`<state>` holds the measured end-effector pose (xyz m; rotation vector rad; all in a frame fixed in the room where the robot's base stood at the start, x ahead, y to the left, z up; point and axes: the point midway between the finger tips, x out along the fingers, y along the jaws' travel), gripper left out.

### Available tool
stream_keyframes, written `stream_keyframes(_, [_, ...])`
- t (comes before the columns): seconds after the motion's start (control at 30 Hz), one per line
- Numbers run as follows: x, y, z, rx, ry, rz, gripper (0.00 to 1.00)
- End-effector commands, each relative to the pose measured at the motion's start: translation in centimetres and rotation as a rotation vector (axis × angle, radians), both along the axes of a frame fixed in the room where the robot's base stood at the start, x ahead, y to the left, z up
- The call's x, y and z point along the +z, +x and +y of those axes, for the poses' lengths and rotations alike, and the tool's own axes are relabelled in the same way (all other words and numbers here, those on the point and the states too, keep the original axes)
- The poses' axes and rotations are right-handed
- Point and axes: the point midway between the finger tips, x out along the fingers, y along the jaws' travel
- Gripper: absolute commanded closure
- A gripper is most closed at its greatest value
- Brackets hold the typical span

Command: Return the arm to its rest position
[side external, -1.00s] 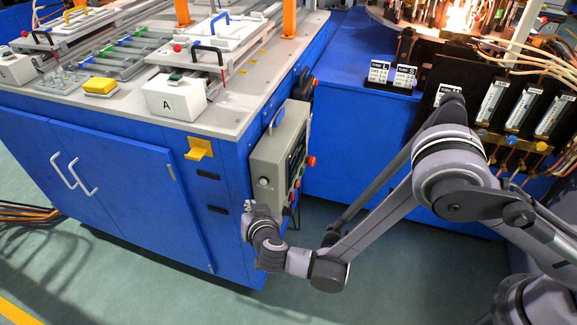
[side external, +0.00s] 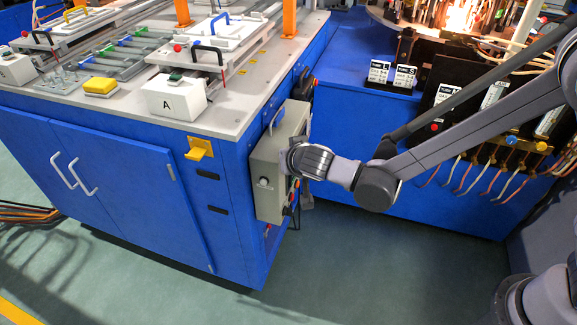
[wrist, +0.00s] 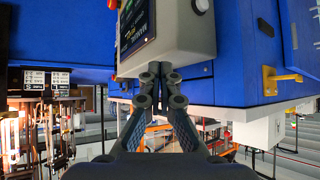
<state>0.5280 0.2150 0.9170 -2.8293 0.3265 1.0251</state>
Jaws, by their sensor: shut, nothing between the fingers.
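My gripper (wrist: 156,78) shows in the wrist view with its two dark fingers together and nothing between them. In that view the grey control box (wrist: 182,32) is just beyond the fingertips; I cannot tell the exact gap. In the side external view my arm reaches in from the right, and its wrist is in front of the grey control box (side external: 268,172) on the cabinet's end. The fingers are hidden there behind the wrist.
The blue cabinet (side external: 110,190) carries a white box marked A (side external: 174,98) and a yellow block (side external: 101,87). At the right are the L and S tube labels (side external: 390,76), gauges, hoses and a glowing burner (side external: 460,14). The green floor (side external: 390,270) in front is clear.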

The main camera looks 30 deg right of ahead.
Motion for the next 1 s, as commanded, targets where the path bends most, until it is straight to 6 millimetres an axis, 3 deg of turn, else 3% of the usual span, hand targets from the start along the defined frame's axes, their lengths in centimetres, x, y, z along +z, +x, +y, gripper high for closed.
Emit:
stream_keyframes(0.03, [1.2, -0.3, -1.7, -0.001, -0.006, 0.021, 1.0])
stream_keyframes(0.2, [4.4, -2.2, -6.3, 0.023, -0.023, 0.091, 1.0])
stream_keyframes(0.5, [8.4, -7.5, -13.4, 0.08, -0.031, 0.189, 1.0])
stream_keyframes(0.7, [9.8, -12.0, -17.0, 0.124, -0.023, 0.231, 1.0])
stream_keyframes(1.0, [10.1, -18.9, -20.5, 0.197, -0.01, 0.258, 1.0])
